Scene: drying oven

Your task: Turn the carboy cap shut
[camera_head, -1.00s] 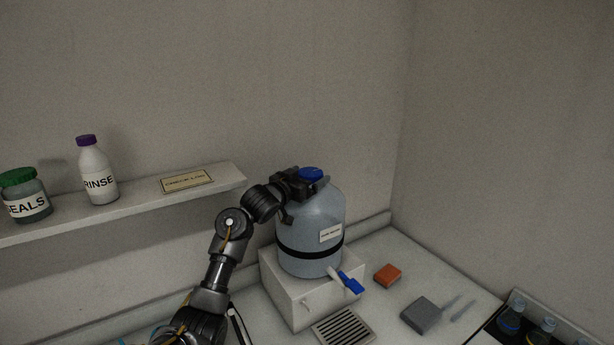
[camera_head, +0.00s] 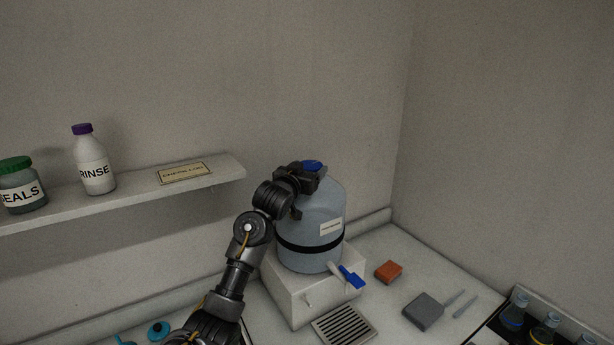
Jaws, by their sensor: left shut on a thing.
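The carboy (camera_head: 322,241) is a translucent blue-grey jug with a black band, a white label and a blue-handled tap (camera_head: 350,277) low at its front. It stands upright on a white block (camera_head: 297,301). Its blue cap (camera_head: 312,165) shows only in part, behind my left gripper (camera_head: 311,176). The left gripper is at the carboy's top, shut on the cap; its fingertips are largely hidden by its own body. My right gripper is not in view.
A shelf (camera_head: 219,170) at the left holds a rinse bottle (camera_head: 93,164), a seals jar (camera_head: 21,187) and a sign (camera_head: 185,173). On the bench lie a drain grate (camera_head: 343,325), an orange block (camera_head: 388,271) and a grey block (camera_head: 423,311). Small flasks (camera_head: 514,312) stand at the lower right.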

